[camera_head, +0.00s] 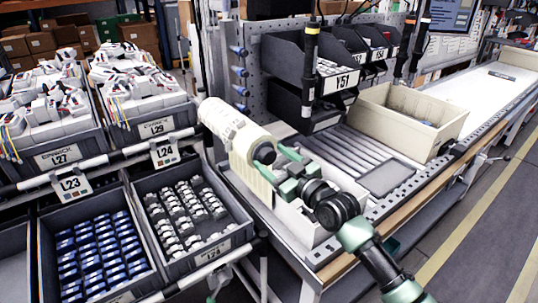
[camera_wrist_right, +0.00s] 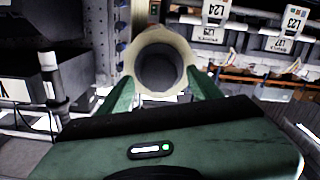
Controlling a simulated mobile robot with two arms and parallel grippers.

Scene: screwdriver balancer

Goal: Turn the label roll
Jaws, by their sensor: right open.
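The label roll (camera_head: 222,120) is a white cylinder with printed labels, mounted at the left end of the workbench, with a paper strip (camera_head: 250,172) hanging below it. A dark round core shows at its near end. In the right wrist view the roll's end (camera_wrist_right: 137,50) is a cream ring around a dark hollow. My right gripper (camera_head: 273,168) is open at this end, its green fingers on either side of the ring in the wrist view (camera_wrist_right: 160,92). I cannot tell whether they touch it. My left gripper is not in view.
A bin rack stands at the left, with a bin of blue parts (camera_head: 60,233) and one of white-grey parts (camera_head: 232,240). A beige crate (camera_head: 442,138) sits on the rollers at the right.

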